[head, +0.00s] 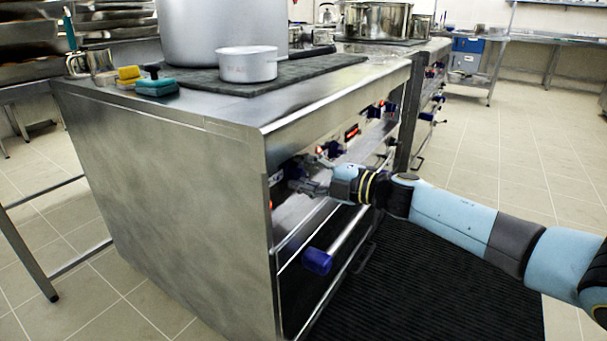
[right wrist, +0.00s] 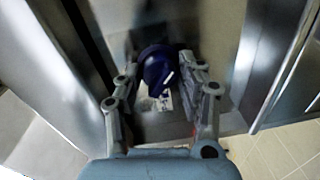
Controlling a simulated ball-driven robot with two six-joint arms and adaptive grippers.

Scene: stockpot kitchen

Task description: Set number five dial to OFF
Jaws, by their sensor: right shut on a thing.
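A dark blue dial (right wrist: 157,72) sits on the steel front panel of the stove. A short white mark shows on its face, slanting in the right wrist view. My right gripper (right wrist: 166,82) has its two fingers on either side of the dial and is shut on it. In the head view my right gripper (head: 312,178) reaches the nearest end of the stove front, and its fingers partly hide the dial. I cannot read the dial's number or setting clearly; a small pale label beneath it is blurred. My left gripper is not in view.
More blue dials (head: 373,111) and red lit displays (head: 352,132) run along the stove front. A small pot (head: 247,65) stands on top. A black ribbed mat (head: 440,270) covers the floor.

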